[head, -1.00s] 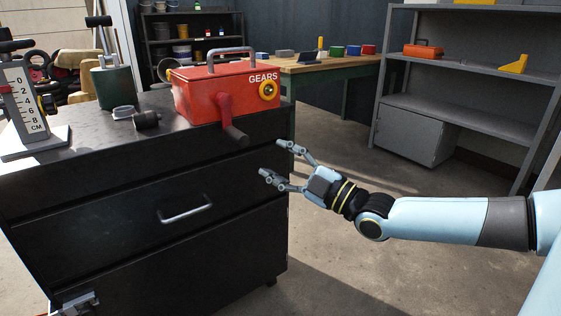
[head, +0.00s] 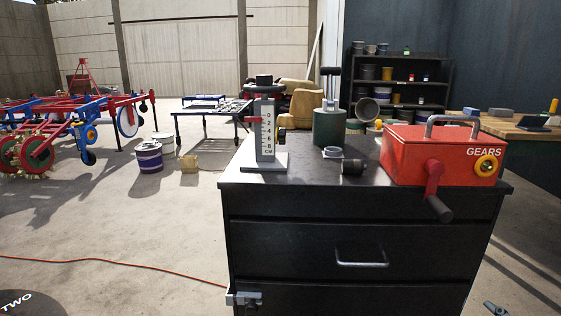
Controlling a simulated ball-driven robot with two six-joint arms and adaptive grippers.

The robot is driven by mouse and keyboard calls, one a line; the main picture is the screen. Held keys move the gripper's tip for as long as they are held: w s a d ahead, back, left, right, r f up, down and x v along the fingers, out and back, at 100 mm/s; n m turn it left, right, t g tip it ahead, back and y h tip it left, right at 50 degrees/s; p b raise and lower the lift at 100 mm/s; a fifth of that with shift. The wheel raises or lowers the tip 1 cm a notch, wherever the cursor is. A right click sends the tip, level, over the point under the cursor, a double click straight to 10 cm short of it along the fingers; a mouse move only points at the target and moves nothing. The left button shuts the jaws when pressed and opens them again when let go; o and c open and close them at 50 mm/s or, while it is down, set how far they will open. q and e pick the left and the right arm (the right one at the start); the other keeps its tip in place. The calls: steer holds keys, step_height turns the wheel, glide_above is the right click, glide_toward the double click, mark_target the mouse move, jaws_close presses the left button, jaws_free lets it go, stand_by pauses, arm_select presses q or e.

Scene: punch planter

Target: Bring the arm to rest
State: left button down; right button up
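Only a small grey fingertip part of my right gripper (head: 496,308) shows at the bottom right edge of the head view, beside the black drawer cabinet (head: 355,243) and apart from the red gear box. The rest of that gripper and its arm are out of frame, so its opening is hidden. My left gripper is not in view.
On the cabinet stand a red GEARS box (head: 425,152) with a crank, a centimetre gauge (head: 265,135), a green cylinder (head: 329,127) and small dark parts. Red-blue machinery (head: 75,125) and buckets (head: 149,156) stand left. An orange cable (head: 110,262) crosses the open floor.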

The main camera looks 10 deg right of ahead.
steer(key=s+a+f+m+g+p, duration=0.15)
steer(key=s+a+f+g, duration=0.25)
steer(key=s+f, duration=0.6)
steer(key=s+a+f+m+g+p, duration=0.1)
steer(key=s+a+f+m+g, duration=0.3)
steer(key=s+f, duration=0.6)
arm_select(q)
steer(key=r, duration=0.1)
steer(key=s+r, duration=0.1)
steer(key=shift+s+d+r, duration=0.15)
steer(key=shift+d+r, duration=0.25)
arm_select(e)
steer(key=s+a+f+m+g, duration=0.1)
steer(key=s+f+g, duration=0.3)
steer(key=s, duration=0.6)
steer(key=s+a+f+m+g, duration=0.2)
steer(key=s+a+f+g, duration=0.1)
steer(key=s, duration=0.7)
step_height(320, 180, down, 3)
steer(key=shift+a+r+g+y, duration=0.15)
steer(key=shift+a+g+y, duration=0.2)
steer(key=shift+g, duration=0.45)
steer(key=shift+s, duration=0.1)
